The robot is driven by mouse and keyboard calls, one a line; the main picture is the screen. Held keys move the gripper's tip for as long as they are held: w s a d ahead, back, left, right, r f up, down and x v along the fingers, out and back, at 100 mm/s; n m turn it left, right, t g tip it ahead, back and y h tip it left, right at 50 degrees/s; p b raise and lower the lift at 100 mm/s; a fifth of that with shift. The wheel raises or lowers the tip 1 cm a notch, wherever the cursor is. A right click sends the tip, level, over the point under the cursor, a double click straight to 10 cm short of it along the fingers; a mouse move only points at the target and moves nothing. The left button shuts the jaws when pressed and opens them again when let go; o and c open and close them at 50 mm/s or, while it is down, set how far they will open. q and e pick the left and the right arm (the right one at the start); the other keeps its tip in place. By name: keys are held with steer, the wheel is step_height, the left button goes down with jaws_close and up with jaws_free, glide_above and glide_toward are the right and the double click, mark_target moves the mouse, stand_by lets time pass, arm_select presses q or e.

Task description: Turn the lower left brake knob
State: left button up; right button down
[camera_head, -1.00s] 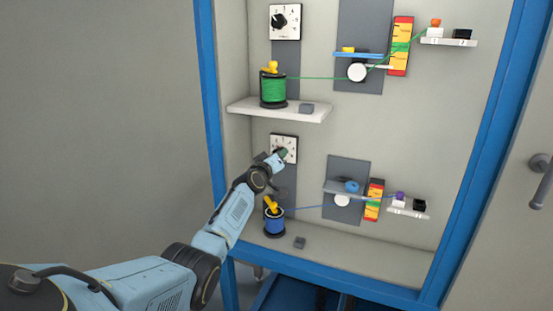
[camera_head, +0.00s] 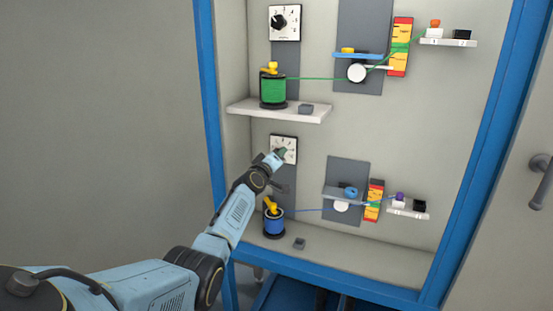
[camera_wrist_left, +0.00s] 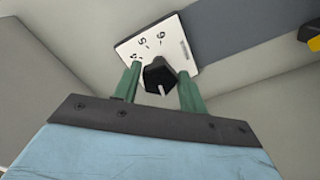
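The lower left brake knob is a black knob with a white pointer line on a white numbered dial plate (camera_head: 290,142), left of centre in the head view. In the left wrist view the knob (camera_wrist_left: 160,77) sits between the two green fingers of my left gripper (camera_wrist_left: 160,68). Narrow gaps seem to show on both sides, so the gripper looks open around it. In the head view my left gripper (camera_head: 281,154) covers the knob. The numbers 5 and 6 show on the plate (camera_wrist_left: 152,42). My right gripper is not in view.
A blue cable spool (camera_head: 273,226) with a yellow top stands below my left wrist. A shelf (camera_head: 290,112) with a green spool (camera_head: 273,88) is above. The upper dial (camera_head: 285,22) is higher up. A white roller (camera_head: 341,206) is to the right.

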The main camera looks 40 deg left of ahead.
arm_select(q)
steer(key=o, duration=0.3)
steer(key=p+v, duration=0.4)
steer(key=v, duration=0.9)
steer(key=shift+s+p, duration=0.2)
steer(key=shift+p, duration=0.15)
